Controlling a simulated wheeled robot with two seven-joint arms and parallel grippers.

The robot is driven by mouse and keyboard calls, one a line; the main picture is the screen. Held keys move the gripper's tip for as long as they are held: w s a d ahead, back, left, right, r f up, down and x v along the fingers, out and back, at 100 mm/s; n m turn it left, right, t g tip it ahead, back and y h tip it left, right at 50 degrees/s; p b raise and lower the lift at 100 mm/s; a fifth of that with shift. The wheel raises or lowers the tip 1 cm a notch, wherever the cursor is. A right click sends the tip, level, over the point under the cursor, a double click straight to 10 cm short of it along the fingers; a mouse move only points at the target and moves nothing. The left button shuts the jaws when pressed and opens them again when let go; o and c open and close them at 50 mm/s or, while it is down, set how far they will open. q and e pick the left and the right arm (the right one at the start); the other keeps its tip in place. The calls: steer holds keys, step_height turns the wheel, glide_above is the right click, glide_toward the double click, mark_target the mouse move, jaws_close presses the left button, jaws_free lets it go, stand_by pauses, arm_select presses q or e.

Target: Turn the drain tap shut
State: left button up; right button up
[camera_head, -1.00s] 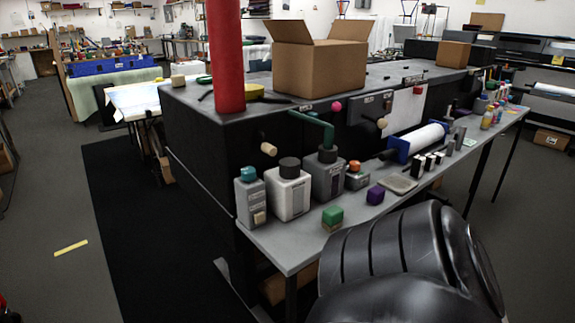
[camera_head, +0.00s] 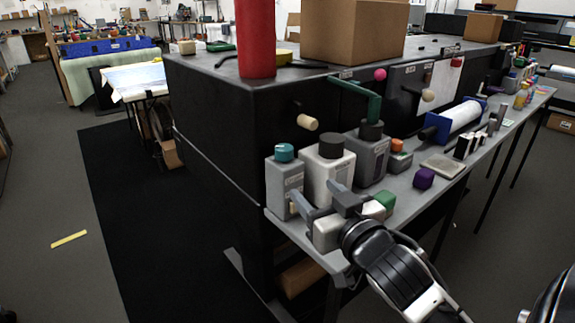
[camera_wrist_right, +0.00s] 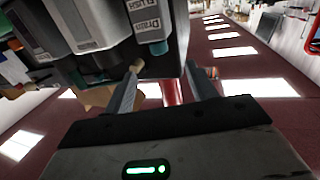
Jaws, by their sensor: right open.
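My right gripper (camera_head: 312,188) is open and empty, in front of the bottles at the near end of the grey side shelf. In the right wrist view, its fingers (camera_wrist_right: 163,68) are apart. A grey bottle with a teal cap (camera_head: 285,153) stands at the shelf's near end; its label reads "Drain" in the wrist view (camera_wrist_right: 147,26). A wooden peg handle (camera_head: 307,123) sticks out of the black machine above this bottle. A green bent lever (camera_head: 373,105) sits to its right. I cannot tell for certain which is the drain tap. My left gripper is out of view.
A white bottle with a black cap (camera_head: 331,146) and a dark grey bottle (camera_head: 369,160) stand beside the drain bottle. A red column (camera_head: 256,40) stands on the machine (camera_head: 215,105).

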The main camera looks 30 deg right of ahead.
mark_target(288, 153)
steer(key=w+d, duration=0.1)
steer(key=w, duration=0.4)
steer(key=w+d+p, duration=0.1)
steer(key=w, duration=0.4)
steer(key=w+d+r+p, duration=0.1)
steer(key=w, duration=0.4)
steer(key=shift+w+r, duration=0.1)
steer(key=shift+w, duration=0.15)
steer(key=c, duration=1)
